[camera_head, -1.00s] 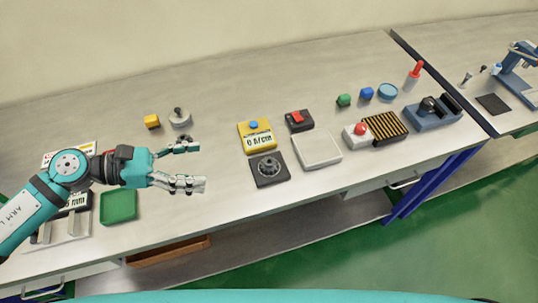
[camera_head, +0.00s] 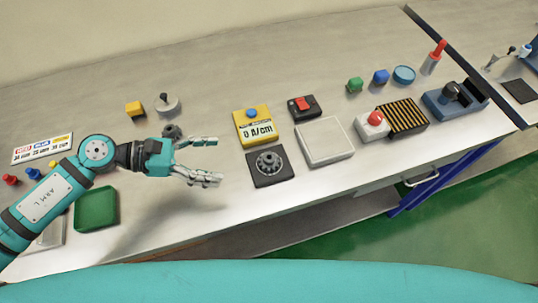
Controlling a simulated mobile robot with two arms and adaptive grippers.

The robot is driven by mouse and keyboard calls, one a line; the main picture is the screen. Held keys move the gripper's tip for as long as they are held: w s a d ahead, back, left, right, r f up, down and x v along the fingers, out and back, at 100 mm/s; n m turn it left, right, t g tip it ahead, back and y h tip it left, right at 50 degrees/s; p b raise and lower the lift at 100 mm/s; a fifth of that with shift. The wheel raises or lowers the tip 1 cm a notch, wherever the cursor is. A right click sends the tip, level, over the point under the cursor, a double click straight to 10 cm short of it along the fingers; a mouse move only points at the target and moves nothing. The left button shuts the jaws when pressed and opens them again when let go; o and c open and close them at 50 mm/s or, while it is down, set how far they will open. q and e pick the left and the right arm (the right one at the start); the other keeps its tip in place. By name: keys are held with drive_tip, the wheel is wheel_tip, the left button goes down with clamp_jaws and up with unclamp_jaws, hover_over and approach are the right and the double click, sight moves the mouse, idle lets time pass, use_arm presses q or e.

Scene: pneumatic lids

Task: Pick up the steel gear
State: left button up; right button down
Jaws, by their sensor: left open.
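The steel gear (camera_head: 269,162) is a dark grey toothed disc with a raised hub. It lies on a black square pad (camera_head: 272,179) near the middle of the bench. My left gripper (camera_head: 219,161) comes in from the left, open and empty, with its fingers pointing right toward the gear. A gap of bare bench lies between its fingertips and the pad. My right gripper is not in the view.
A yellow device (camera_head: 254,126) stands just behind the pad, and a white tray (camera_head: 325,141) is to its right. A black box with a red switch (camera_head: 303,108) is behind the tray. Bare bench lies in front.

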use_arm(q)
drive_tip(key=p, duration=0.3)
approach(267, 157)
drive_tip(key=x, duration=0.4)
drive_tip(key=shift+s+d+f, duration=0.1)
drive_tip(key=shift+s+f, duration=0.2)
drive_tip(key=shift+f, duration=0.1)
drive_tip(key=shift+w+d+r, duration=0.1)
drive_tip(key=shift+d, duration=0.2)
drive_tip(key=p+x, duration=0.2)
drive_tip(key=x, duration=0.2)
drive_tip(key=shift+w+d+r+p, duration=0.1)
drive_tip(key=shift+w+d+p, duration=0.2)
drive_tip(key=shift+p, duration=0.1)
drive_tip(key=shift+c, duration=0.9)
clamp_jaws()
